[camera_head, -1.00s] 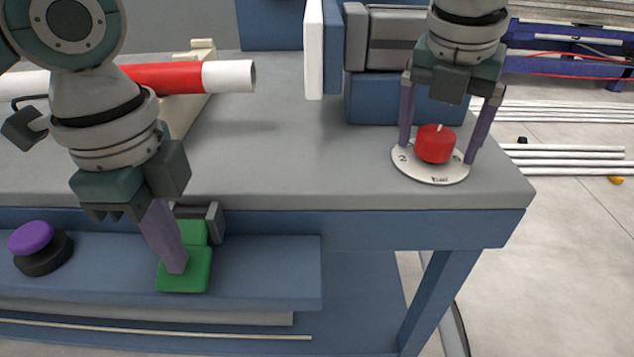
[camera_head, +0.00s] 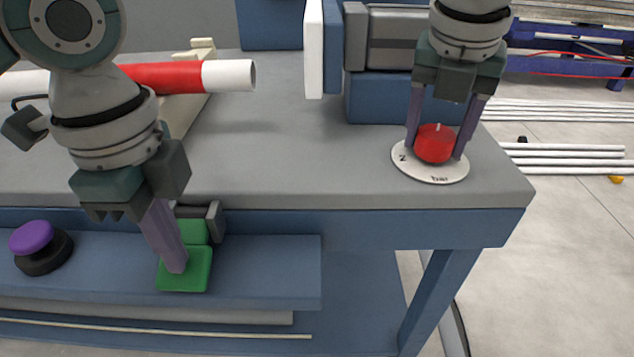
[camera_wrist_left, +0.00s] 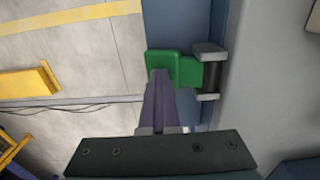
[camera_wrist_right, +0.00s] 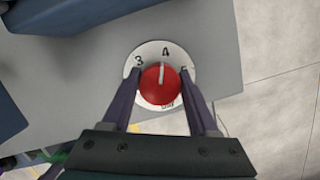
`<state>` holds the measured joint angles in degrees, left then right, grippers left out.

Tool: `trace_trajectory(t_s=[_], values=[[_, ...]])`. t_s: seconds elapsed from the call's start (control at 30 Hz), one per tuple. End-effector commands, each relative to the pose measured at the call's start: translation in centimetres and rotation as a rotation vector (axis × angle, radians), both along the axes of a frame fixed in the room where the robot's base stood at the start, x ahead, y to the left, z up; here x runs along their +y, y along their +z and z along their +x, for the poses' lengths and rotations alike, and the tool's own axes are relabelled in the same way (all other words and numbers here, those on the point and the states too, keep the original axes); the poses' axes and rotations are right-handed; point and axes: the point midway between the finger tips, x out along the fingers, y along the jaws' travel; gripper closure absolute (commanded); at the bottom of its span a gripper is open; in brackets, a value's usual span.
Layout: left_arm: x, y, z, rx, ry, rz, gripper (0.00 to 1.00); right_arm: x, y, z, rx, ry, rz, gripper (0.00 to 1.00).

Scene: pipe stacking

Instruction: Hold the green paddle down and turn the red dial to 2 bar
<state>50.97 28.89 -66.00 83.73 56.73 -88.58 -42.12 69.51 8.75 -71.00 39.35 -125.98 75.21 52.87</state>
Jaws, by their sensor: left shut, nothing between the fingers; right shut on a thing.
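The green paddle (camera_head: 190,277) sticks out over the blue ledge at the table's front; it also shows in the left wrist view (camera_wrist_left: 160,60). My left gripper (camera_head: 176,268) is shut and empty, its fingertips pointing down onto the paddle's top and seeming to touch it. The red dial (camera_head: 435,145) sits on a round white scale plate (camera_head: 430,176) near the table's right corner. My right gripper (camera_head: 437,150) is shut on the dial, one finger on each side. In the right wrist view the pointer line of the dial (camera_wrist_right: 162,90) points close to the 4.
A purple button (camera_head: 31,237) on a black base sits on the ledge left of the paddle. A red and white pipe (camera_head: 170,77) lies at the back left. A blue and grey clamp-like block (camera_head: 395,97) stands behind the dial. The middle tabletop is clear.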

Motion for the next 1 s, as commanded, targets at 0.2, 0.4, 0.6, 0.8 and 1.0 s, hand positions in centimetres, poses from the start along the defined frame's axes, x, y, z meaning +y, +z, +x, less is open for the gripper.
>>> trace_trajectory(t_s=[0.2,0.4,0.6,0.8,1.0], values=[[0.47,-0.54,-0.1,0.002,0.006,0.013,1.0,-0.02,0.05,0.03,0.0,0.192,0.0,0.85],[0.48,-0.53,-0.1,0.002,0.006,0.013,1.0,-0.02,0.08,0.04,0.0,0.192,0.0,0.85],[0.49,-0.52,-0.1,0.002,0.006,0.013,1.0,-0.14,0.11,0.05,-0.001,0.379,-0.001,0.85],[0.5,-0.52,-0.1,0.003,0.006,0.014,1.0,-0.04,0.11,0.04,0.0,0.493,0.0,0.85],[0.5,-0.51,-0.1,0.003,0.007,0.014,1.0,-0.07,0.11,0.05,-0.001,0.494,-0.001,0.85]])
